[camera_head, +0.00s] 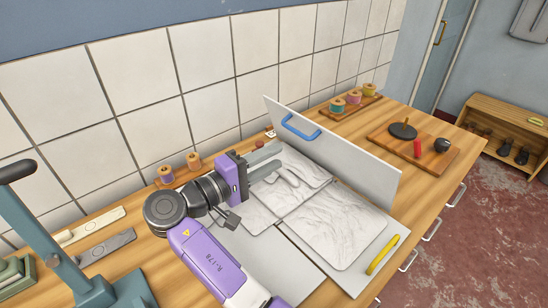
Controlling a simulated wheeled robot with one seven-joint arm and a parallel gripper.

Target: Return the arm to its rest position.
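My purple and grey arm (207,258) reaches in from the bottom of the picture, bent at a dark round joint. My gripper (281,156) is at its end, over the far left part of an open white case (277,254) on the wooden counter. Its two grey fingers point right and look apart, with nothing seen between them. The case's lid or panel (346,157) stands upright at the back, with a blue handle (301,127). Pale crinkled sheets (336,226) lie in the case. Whether the fingers touch anything is unclear.
A yellow handle (382,254) is at the case's front right. A blue-grey stand (75,264) is at left, near spools (166,174). A wooden board (413,145) with a red-handled tool is at right. A tiled wall (212,56) runs behind the counter (464,150).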

